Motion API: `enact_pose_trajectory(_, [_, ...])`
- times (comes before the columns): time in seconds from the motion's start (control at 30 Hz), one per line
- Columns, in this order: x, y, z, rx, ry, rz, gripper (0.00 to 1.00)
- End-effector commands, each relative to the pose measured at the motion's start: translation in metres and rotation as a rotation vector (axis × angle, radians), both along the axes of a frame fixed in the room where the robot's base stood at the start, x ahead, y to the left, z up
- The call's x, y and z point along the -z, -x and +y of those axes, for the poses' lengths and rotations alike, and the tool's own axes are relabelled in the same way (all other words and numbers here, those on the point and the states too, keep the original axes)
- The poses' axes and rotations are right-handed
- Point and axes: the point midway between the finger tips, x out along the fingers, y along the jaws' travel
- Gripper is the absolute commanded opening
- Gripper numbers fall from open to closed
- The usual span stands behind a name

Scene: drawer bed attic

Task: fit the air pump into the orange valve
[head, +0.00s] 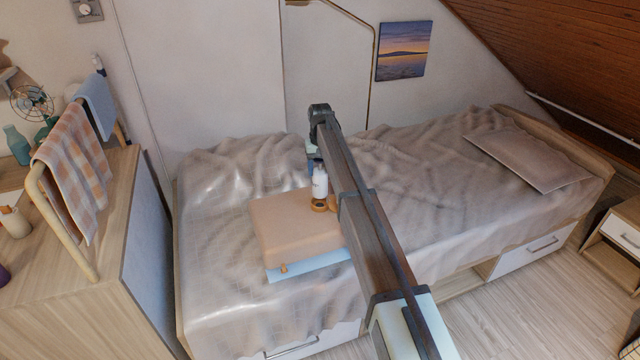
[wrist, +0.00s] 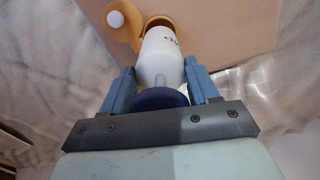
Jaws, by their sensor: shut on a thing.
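The air pump (head: 320,183) is a white bottle-shaped body with a dark blue end. My gripper (head: 317,168) is shut on it above the bed. In the wrist view the pump (wrist: 162,60) sits between the two blue fingers of my gripper (wrist: 160,82). The orange valve (head: 319,206) is on the top of a peach-coloured cushion-like block (head: 285,225). In the wrist view the valve (wrist: 125,34), with a round white-capped tab, is at the pump's far end. The pump's tip overlaps the valve's ring; I cannot tell how deep it sits.
The block lies on a light blue slab (head: 300,270) on the rumpled bed cover (head: 215,240). A flat pillow (head: 528,158) lies at the bed's right end. A wooden cabinet with a towel rail (head: 62,230) stands at the left. The cover right of my arm is clear.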

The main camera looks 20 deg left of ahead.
Motion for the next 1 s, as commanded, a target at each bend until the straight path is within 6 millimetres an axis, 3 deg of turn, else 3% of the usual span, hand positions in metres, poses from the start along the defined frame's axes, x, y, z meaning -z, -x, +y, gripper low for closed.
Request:
enact_pose_trajectory(0.5, [0.052, 0.000, 0.000, 0.000, 0.000, 0.000, 0.07])
enact_pose_trajectory(0.7, [0.054, 0.000, 0.000, 0.000, 0.000, 0.000, 0.07])
enact_pose_trajectory(0.73, [0.054, 0.000, 0.000, 0.000, 0.000, 0.000, 0.61])
enact_pose_trajectory(1.0, [0.054, 0.000, 0.000, 0.000, 0.000, 0.000, 0.85])
